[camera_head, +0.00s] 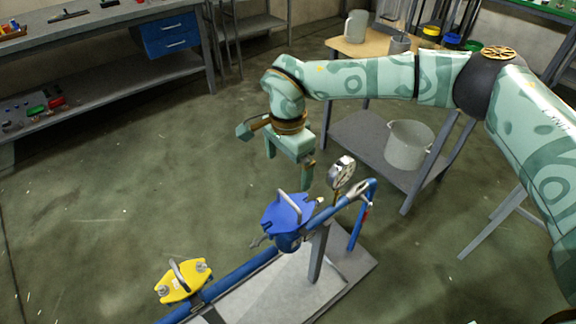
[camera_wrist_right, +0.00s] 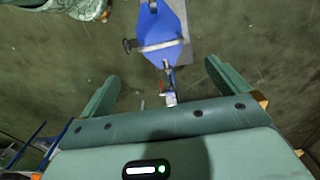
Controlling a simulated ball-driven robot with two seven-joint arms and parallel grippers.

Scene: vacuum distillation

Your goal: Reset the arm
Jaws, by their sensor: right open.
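My right arm (camera_head: 440,78) reaches in from the right in the head view. Its gripper (camera_head: 288,172) points down over the floor, above and behind the distillation rig, with its fingers spread and nothing between them. In the right wrist view the same open gripper (camera_wrist_right: 160,72) shows a finger at each side. The rig's blue lid with a handle (camera_wrist_right: 172,22) lies beyond and apart from the fingers. My left arm and gripper are not in view.
The rig has a blue lid (camera_head: 287,214), a pressure gauge (camera_head: 342,172), a yellow lid (camera_head: 184,281) and blue pipe (camera_head: 243,271). A grey shelf with a bucket (camera_head: 409,145) stands behind the arm. A workbench (camera_head: 95,38) is at the left. The left floor is clear.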

